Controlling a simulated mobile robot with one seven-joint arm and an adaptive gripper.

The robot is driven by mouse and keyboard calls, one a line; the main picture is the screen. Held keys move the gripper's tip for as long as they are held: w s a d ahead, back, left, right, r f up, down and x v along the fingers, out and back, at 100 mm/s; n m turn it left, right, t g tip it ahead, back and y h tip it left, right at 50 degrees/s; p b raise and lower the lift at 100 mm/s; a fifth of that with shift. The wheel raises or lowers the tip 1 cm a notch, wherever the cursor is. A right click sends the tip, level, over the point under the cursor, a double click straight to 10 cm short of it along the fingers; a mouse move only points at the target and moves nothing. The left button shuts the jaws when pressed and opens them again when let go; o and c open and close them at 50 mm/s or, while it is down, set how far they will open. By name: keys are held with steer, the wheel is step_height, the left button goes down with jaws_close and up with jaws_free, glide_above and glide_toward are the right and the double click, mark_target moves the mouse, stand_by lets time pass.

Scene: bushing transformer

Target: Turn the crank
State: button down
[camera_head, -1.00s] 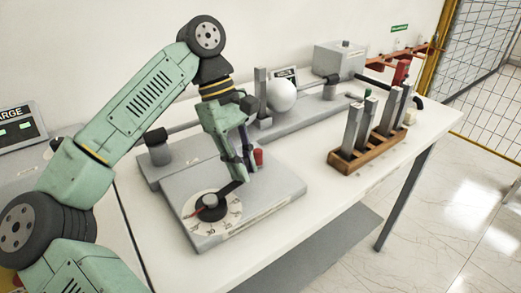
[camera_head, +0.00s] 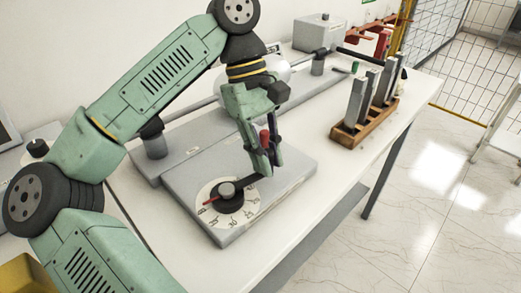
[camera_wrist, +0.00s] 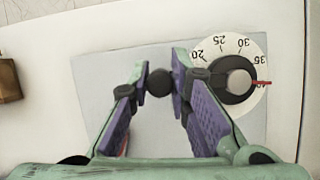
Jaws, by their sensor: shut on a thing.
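The crank is a short black arm on a round black hub (camera_head: 229,190), set in a white numbered dial (camera_head: 212,217) with a red pointer. My gripper (camera_head: 264,172) points down at the crank's outer end, with its fingers on both sides of it. In the wrist view, the black round end of the crank's handle (camera_wrist: 158,83) sits between my purple-padded fingers (camera_wrist: 160,80). The dial (camera_wrist: 252,47) lies to the right there, and the right finger hides part of the crank arm. My gripper is shut on the handle.
The dial sits on a grey base plate (camera_head: 285,180) on a white table (camera_head: 290,232). A red cylinder (camera_head: 265,137) shows at my fingers; I cannot tell what it belongs to. A wooden rack (camera_head: 360,132) with upright metal bars stands to the right. The table's front edge is clear.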

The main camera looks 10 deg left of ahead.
steer(key=shift+s+d+m, duration=0.25)
steer(key=shift+d+m, duration=0.05)
steer(key=shift+m, duration=0.2)
stand_by(0.4)
steer(key=c, duration=1.5)
jaws_free()
steer(key=shift+a+r, duration=0.1)
steer(key=v, duration=0.7)
steer(key=shift+w+r, duration=0.1)
steer(key=shift+w, duration=0.05)
